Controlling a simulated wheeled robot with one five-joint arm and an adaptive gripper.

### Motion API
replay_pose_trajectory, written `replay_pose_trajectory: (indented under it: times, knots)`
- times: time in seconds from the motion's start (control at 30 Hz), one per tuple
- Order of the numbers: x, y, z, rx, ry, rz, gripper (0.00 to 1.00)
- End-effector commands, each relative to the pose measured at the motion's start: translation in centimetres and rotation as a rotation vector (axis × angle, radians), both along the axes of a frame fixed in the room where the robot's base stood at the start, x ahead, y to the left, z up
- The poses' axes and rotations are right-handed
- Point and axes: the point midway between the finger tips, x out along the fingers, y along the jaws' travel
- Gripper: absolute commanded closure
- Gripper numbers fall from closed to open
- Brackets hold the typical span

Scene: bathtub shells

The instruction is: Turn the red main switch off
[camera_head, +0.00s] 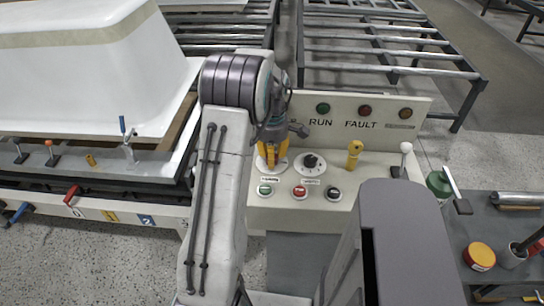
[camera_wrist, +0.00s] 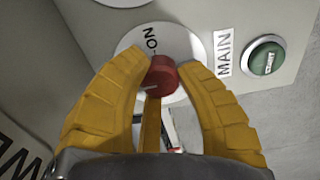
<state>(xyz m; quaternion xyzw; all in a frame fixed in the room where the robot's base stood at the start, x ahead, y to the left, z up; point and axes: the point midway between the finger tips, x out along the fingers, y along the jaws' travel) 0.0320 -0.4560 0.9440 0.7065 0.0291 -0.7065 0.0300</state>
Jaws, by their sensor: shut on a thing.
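The red main switch (camera_wrist: 162,77) is a round red knob on a white disc plate (camera_wrist: 185,42) marked ON, beside a MAIN label (camera_wrist: 224,52). My gripper (camera_wrist: 158,62) has its yellow fingers closed around the knob, one on each side, in the wrist view. In the head view my gripper (camera_head: 272,150) reaches down onto the left end of the control panel (camera_head: 340,205) and hides the knob. Only part of the white plate shows there.
A green button (camera_wrist: 265,57) sits right of the MAIN label. The panel also carries a black dial (camera_head: 312,162), a yellow lever (camera_head: 353,154), a white-knobbed lever (camera_head: 405,158) and a red button (camera_head: 300,191). A white tub shell (camera_head: 90,70) stands at left.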

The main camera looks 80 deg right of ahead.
Motion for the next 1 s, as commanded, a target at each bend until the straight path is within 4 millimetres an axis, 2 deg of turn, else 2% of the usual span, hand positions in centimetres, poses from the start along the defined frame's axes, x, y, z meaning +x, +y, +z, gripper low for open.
replay_pose_trajectory:
  times: [0.37, 0.4, 0.67, 1.0]
  knots:
    - [0.01, 0.26, -0.3, 0.011, -0.001, 0.004, 1.0]
    - [0.01, 0.26, -0.3, 0.01, -0.001, 0.003, 0.63]
    - [0.0, 0.11, -0.13, 0.005, -0.001, 0.003, 0.41]
    - [0.0, -0.02, 0.43, -0.001, 0.0, 0.002, 0.41]
